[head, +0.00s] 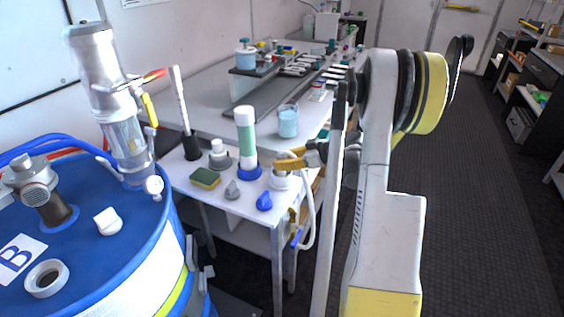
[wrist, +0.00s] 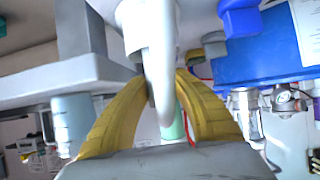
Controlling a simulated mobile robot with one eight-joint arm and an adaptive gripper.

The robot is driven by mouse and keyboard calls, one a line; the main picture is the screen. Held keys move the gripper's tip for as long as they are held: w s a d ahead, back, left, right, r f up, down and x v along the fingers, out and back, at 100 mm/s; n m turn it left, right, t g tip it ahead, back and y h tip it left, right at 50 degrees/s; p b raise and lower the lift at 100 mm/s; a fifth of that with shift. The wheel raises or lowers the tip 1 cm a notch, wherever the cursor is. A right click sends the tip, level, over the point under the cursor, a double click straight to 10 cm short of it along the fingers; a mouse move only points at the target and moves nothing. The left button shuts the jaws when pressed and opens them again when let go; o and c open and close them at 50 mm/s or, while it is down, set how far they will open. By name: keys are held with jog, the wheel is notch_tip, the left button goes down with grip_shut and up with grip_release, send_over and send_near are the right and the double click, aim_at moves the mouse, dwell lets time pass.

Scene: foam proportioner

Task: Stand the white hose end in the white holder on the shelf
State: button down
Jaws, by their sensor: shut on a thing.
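My gripper (head: 288,160) is shut on the white hose end, at the right edge of the small white shelf (head: 215,203). The white hose (head: 308,210) loops down from it past the shelf edge. In the wrist view the pale hose piece (wrist: 155,50) passes between the two yellow fingers of my gripper (wrist: 160,82). A whitish holder (head: 280,181) shows on the shelf directly below the fingers. The fingers partly hide the hose end, and I cannot tell whether it is inside the holder or just above it.
A green-and-white cylinder (head: 246,140) in a blue base, a white bottle (head: 218,150), a sponge (head: 205,178), a grey cone (head: 232,190) and a blue piece (head: 264,201) stand close by. A blue drum (head: 150,255) is left. Dark floor (head: 480,190) is clear at right.

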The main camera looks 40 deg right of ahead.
jog(key=shift+f+b, duration=0.5)
jog(key=shift+f, duration=0.1)
dwell(0.3)
jog(key=c, duration=1.4)
grip_release()
jog(key=shift+c, duration=0.2)
jog(key=p+v, duration=0.3)
jog(key=v, duration=0.8)
